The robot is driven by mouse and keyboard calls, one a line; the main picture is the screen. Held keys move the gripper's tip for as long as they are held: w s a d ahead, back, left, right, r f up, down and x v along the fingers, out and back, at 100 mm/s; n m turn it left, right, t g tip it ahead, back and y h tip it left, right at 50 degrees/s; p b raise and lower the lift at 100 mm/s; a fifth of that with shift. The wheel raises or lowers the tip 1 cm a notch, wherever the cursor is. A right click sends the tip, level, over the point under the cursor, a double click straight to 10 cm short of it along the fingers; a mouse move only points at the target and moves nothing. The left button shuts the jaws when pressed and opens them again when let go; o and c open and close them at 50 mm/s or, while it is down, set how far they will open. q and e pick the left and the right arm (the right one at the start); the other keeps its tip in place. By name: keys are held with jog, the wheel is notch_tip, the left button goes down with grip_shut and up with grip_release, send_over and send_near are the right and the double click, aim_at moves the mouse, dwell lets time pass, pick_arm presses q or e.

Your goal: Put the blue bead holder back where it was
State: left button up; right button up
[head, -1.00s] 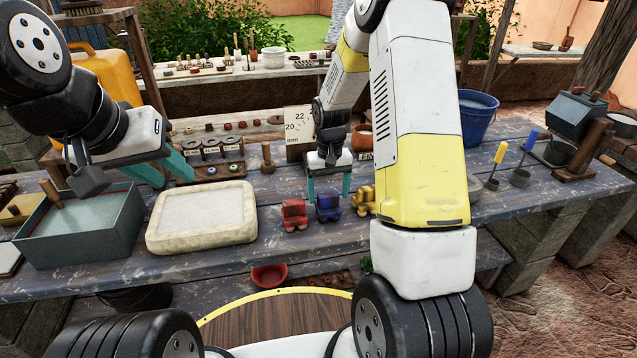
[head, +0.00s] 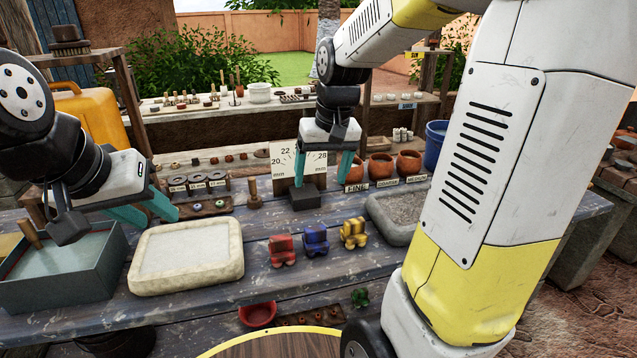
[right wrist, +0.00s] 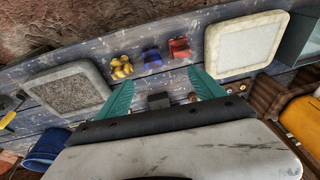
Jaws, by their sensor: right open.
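The blue bead holder (head: 316,240) stands on the table between a red holder (head: 282,251) and a yellow holder (head: 353,233). It also shows in the right wrist view (right wrist: 152,56), beyond the fingertips and clear of them. My right gripper (head: 322,178) is open and empty, behind the row of holders and over a dark block (head: 305,197) at the gauge. My left gripper (head: 145,212) is open, with nothing visible between its fingers, near the left tray.
A pale-rimmed tray (head: 237,262) lies left of the holders, and a grey stone tray (head: 376,216) lies to their right. A grey-green bin (head: 50,292) is at far left.

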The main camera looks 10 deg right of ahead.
jog(key=s+a+r+t+y, duration=0.1)
jog(key=s+r+t, duration=0.2)
jog(key=s, duration=1.1)
notch_tip(320, 180, up, 2)
jog(key=shift+s+a+r+t, duration=0.2)
jog(key=shift+s+a+t, duration=0.1)
jog(key=shift+s, duration=0.1)
